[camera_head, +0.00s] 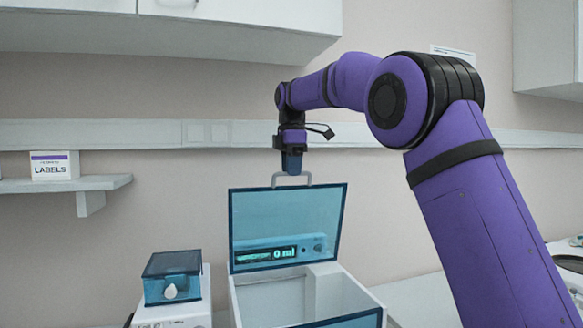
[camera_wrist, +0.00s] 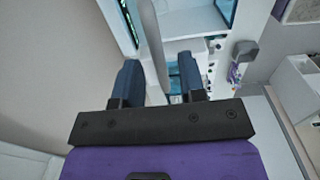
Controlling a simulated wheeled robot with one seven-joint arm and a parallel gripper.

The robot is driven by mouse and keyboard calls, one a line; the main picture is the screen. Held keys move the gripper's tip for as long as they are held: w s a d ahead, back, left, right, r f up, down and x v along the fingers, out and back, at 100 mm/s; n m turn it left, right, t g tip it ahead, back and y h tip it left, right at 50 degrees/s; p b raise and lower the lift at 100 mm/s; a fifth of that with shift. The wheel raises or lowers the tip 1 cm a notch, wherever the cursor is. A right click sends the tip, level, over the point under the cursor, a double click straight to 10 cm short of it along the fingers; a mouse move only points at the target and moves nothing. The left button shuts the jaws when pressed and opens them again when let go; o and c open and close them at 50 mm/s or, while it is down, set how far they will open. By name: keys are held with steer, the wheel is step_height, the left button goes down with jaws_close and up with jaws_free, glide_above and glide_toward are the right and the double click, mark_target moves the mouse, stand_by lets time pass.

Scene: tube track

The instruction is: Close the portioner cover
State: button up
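The portioner is a white box (camera_head: 318,292) with a translucent blue cover (camera_head: 288,215). The cover stands raised, nearly upright, at the back of the box, and a display reading "0 ml" shows through it. A grey handle (camera_head: 276,180) sits on the cover's upper edge. My gripper (camera_head: 291,170) points down at this handle, with its fingertips at the handle's height. In the wrist view my gripper (camera_wrist: 158,72) has its two dark blue fingers apart, and the grey handle (camera_wrist: 153,40) runs between them with gaps showing on both sides.
A small device with a blue lid (camera_head: 172,264) stands left of the portioner. A shelf (camera_head: 105,182) with a labels box (camera_head: 54,166) is on the left wall. A wall rail (camera_head: 200,133) runs behind the arm. Counter space is clear to the portioner's right.

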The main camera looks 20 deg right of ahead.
jaws_close()
